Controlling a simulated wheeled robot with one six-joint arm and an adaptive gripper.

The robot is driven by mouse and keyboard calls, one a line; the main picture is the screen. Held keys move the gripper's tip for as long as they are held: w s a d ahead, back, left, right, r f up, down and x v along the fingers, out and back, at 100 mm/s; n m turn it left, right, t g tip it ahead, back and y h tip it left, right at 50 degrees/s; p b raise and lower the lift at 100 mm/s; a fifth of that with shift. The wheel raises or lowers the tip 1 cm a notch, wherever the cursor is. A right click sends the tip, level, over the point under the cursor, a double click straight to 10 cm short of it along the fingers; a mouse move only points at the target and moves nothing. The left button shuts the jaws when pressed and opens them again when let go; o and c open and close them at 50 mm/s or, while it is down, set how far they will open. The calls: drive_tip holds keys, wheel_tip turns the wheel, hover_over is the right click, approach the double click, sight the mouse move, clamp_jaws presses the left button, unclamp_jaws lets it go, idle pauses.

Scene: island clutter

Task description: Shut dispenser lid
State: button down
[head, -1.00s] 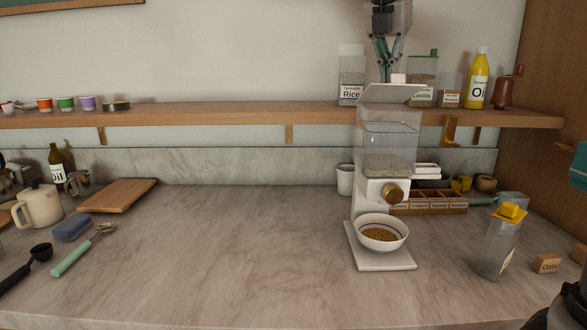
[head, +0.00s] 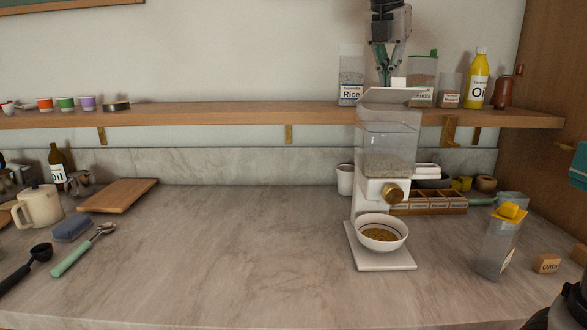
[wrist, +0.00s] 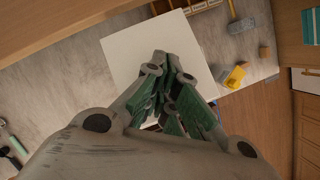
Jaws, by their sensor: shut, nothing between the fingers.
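The dispenser (head: 372,195) is white with a clear hopper (head: 388,150) partly filled with grain. My gripper (head: 384,82) is shut and empty, pointing down just over or at the lid; contact is unclear. In the wrist view the lid (wrist: 125,55) is a pale square beneath the shut green fingers (wrist: 170,90). A bowl (head: 381,246) of brown food stands on the dispenser's base.
A wooden shelf (head: 230,115) runs behind the dispenser, bearing a rice container (head: 351,75), a green-lidded jar (head: 423,85) and a yellow oil bottle (head: 477,80). A yellow-topped container (head: 500,245) stands at right.

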sight(388, 94)
drive_tip(key=shift+f, duration=1.55)
idle(0.4)
drive_tip(key=shift+r, duration=2.55)
